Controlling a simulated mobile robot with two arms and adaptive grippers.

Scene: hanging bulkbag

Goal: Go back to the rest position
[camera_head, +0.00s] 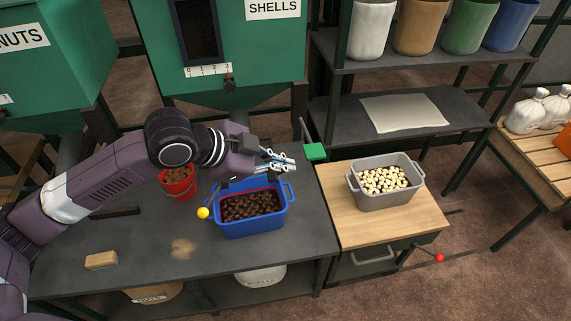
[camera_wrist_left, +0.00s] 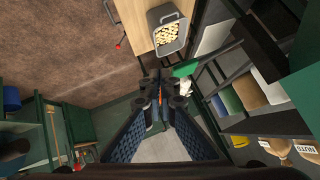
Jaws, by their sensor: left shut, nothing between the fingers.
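My left gripper (camera_head: 288,163) is shut and empty. It is in the air above the far right part of the dark table, just beyond the blue bin (camera_head: 252,222) of dark brown pieces. In the left wrist view its fingers (camera_wrist_left: 160,88) are together with nothing between them. My left arm reaches in from the left across the table. The red bucket (camera_head: 180,188) with brown contents stands below my left wrist, partly hidden by it. My right gripper is not in view.
A grey bin (camera_head: 402,186) of pale nuts stands on a wooden-topped cabinet (camera_head: 350,222); it also shows in the left wrist view (camera_wrist_left: 180,47). A green-ended lever (camera_head: 315,151) is close right of my gripper. Green hoppers (camera_head: 262,50) stand behind. A tan block (camera_head: 101,260) lies at front left.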

